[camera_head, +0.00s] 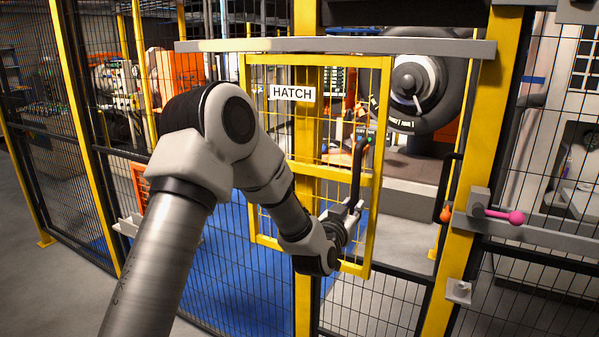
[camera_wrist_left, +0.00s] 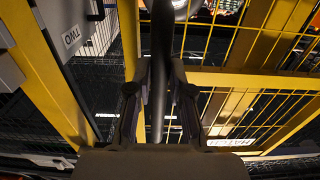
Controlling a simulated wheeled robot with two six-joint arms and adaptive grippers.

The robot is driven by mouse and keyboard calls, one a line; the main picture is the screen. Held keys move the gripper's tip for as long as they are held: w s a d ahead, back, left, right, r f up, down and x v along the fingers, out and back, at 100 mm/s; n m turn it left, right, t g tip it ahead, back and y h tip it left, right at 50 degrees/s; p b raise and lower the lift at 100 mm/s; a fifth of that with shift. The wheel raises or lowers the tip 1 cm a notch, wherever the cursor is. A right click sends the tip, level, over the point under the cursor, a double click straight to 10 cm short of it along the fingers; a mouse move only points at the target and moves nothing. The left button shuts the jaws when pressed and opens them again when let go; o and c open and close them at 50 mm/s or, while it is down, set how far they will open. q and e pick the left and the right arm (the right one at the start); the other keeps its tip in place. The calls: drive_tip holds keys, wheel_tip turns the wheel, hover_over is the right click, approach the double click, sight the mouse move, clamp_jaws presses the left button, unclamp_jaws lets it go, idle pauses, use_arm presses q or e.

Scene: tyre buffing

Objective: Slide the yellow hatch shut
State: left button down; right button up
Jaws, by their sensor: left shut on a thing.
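The yellow hatch (camera_head: 382,130) is a mesh panel in a yellow frame with a "HATCH" sign (camera_head: 293,93). It hangs under a grey rail (camera_head: 340,46). A gap is open between its right edge and the yellow post (camera_head: 466,170) on the right. My left gripper (camera_head: 352,208) is shut on the black upright handle (camera_head: 357,170) near the hatch's right side. In the left wrist view the handle (camera_wrist_left: 159,60) stands between the two fingers of the gripper (camera_wrist_left: 158,100). My right gripper is out of view.
A latch with a pink knob (camera_head: 516,217) sits on the right post. A large tyre (camera_head: 440,95) on a machine shows through the gap. Black mesh fence (camera_head: 40,160) runs along the left. A blue mat (camera_head: 235,270) lies on the floor behind the fence.

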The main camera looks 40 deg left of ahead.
use_arm(q)
drive_tip(key=w+d, duration=0.2)
drive_tip(key=d, duration=0.7)
drive_tip(key=w+d, duration=0.2)
drive_tip(key=d, duration=0.7)
drive_tip(key=shift+w+d+r, duration=0.15)
drive_tip(key=shift+w+d, duration=0.1)
drive_tip(key=shift+d, duration=0.05)
drive_tip(key=c, duration=1)
unclamp_jaws()
drive_tip(key=shift+d, duration=0.15)
drive_tip(key=shift+c, duration=0.2)
